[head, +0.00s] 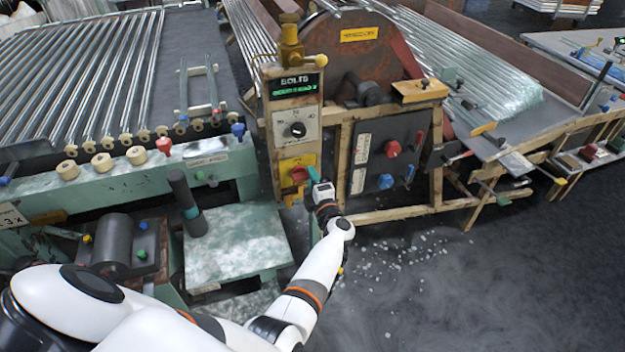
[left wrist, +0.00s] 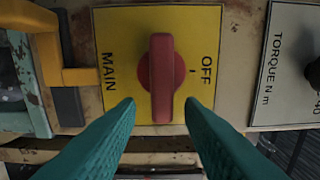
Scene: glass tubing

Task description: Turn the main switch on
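The main switch is a red rotary handle (left wrist: 162,78) on a yellow plate (left wrist: 118,28) marked MAIN and OFF. In the left wrist view the handle stands in line with the picture's vertical, with the OFF mark to its right. In the head view the red handle (head: 300,175) shows low on the upright control panel. My left gripper (left wrist: 160,112) is open, its two teal fingers on either side of the handle's lower end, with gaps on both sides. It also shows in the head view (head: 312,182), right at the switch. My right gripper is out of view.
A torque dial (head: 298,130) sits above the switch, below a lit green display (head: 296,86). A dark panel (head: 378,160) with red and blue knobs stands to the right. A green machine bed (head: 230,245) lies to the left. Glass fragments litter the floor (head: 440,290).

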